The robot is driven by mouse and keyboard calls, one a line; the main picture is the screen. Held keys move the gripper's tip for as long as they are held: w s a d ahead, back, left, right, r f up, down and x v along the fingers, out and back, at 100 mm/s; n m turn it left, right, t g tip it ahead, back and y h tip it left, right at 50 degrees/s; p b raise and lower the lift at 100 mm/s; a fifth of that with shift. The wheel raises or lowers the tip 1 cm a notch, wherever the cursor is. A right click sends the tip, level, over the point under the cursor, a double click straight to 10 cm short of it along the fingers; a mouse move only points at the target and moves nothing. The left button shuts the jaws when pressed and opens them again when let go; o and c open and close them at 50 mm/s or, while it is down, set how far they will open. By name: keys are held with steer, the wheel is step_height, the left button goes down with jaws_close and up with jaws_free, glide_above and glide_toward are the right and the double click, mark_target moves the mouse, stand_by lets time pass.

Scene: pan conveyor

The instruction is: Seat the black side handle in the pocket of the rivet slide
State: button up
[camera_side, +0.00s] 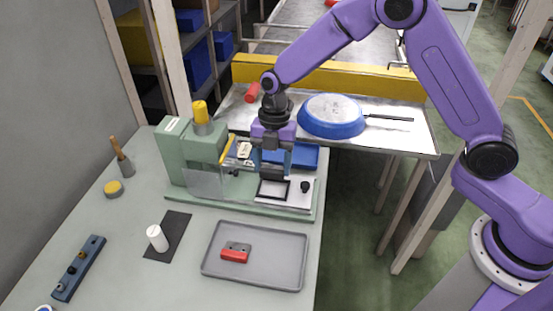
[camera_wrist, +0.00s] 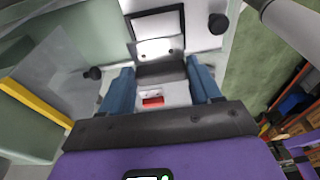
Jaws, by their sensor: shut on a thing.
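My gripper (camera_side: 272,168), with blue fingers, is shut on the black side handle (camera_side: 271,174) over the green rivet machine. In the wrist view the black handle (camera_wrist: 161,73) lies crosswise between the fingertips (camera_wrist: 161,76), with a pale metal piece (camera_wrist: 157,47) beyond it. The pocket (camera_side: 286,190) is a black-rimmed square on the pale rivet slide (camera_side: 298,201). It looks empty and also shows at the top of the wrist view (camera_wrist: 181,20). The handle shows at the pocket's back edge in the side view; I cannot tell its exact height above the slide.
A blue pan (camera_side: 331,116) lies on the metal table behind. The machine head (camera_side: 187,145) and yellow lever (camera_side: 228,149) stand left of my gripper. A black knob (camera_side: 305,187) is right of the pocket. A grey tray (camera_side: 275,277) in front holds a red piece (camera_side: 235,255).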

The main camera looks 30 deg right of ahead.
glide_above(273, 191)
steer(key=shift+f, duration=2.05)
steer(key=shift+f, duration=1.05)
steer(key=o, duration=1.2)
steer(key=shift+o, duration=0.2)
steer(key=shift+w+r, duration=0.1)
steer(key=shift+r, duration=0.05)
